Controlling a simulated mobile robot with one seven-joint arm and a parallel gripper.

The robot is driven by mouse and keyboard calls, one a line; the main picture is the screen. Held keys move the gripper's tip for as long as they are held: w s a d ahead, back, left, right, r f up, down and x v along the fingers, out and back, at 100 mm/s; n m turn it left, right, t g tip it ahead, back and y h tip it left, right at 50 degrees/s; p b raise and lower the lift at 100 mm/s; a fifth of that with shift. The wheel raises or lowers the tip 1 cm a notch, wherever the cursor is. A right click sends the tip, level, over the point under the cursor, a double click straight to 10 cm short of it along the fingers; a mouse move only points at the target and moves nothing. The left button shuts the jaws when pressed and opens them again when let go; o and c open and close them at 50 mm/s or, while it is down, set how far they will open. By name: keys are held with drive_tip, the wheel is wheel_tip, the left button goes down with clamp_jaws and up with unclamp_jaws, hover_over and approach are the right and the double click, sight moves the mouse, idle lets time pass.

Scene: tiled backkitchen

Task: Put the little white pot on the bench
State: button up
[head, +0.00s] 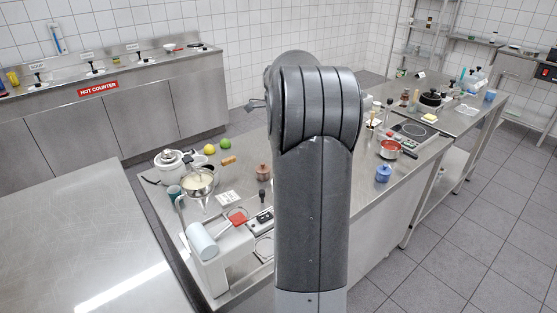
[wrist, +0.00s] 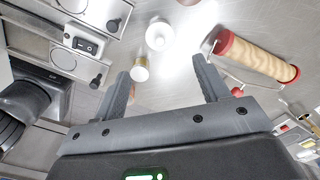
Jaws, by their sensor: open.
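In the wrist view, a small white round vessel (wrist: 159,35), which looks like the little white pot, is on a steel surface beyond my fingertips. A small jar-like thing with a pale top and gold side (wrist: 140,70) is near the left finger. My gripper (wrist: 160,67) is open, with nothing seen gripped between its fingers. In the head view my arm covers the middle of the scene, and I cannot make out the gripper or the white vessel. The steel bench (head: 330,225) partly shows on either side of my arm.
A red-ended roller (wrist: 258,60) lies right of the gripper in the wrist view. The near-left table (head: 80,235) is clear.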

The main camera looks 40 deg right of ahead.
drive_tip(key=s+a+r+n+t, duration=0.1)
drive_tip(key=s+a+r+n, duration=0.25)
drive_tip(key=a, duration=0.25)
drive_tip(key=s+a+r+n+t+h, duration=0.1)
drive_tip(key=s+a+r+n, duration=0.1)
drive_tip(key=a+n, duration=0.4)
drive_tip(key=s+a+r+n, duration=0.2)
drive_tip(key=a+r+n, duration=0.1)
drive_tip(key=a, duration=0.4)
drive_tip(key=s+a+f+n+t, duration=0.1)
drive_tip(key=s+a+n, duration=0.3)
drive_tip(key=s, duration=0.1)
drive_tip(key=s+a+f+n+t, duration=0.1)
drive_tip(key=s+a+n, duration=0.3)
drive_tip(key=s+n, duration=0.1)
drive_tip(key=s+a+f+n+t+y, duration=0.1)
drive_tip(key=s+a+n, duration=0.3)
drive_tip(key=s+a, duration=0.1)
drive_tip(key=shift+s+f+n, duration=0.1)
drive_tip(key=shift+s+n, duration=0.15)
drive_tip(key=shift+s, duration=0.05)
drive_tip(key=shift+s+a+f+n+t, duration=0.3)
drive_tip(key=shift+s+n, duration=0.1)
drive_tip(key=shift+n, duration=0.1)
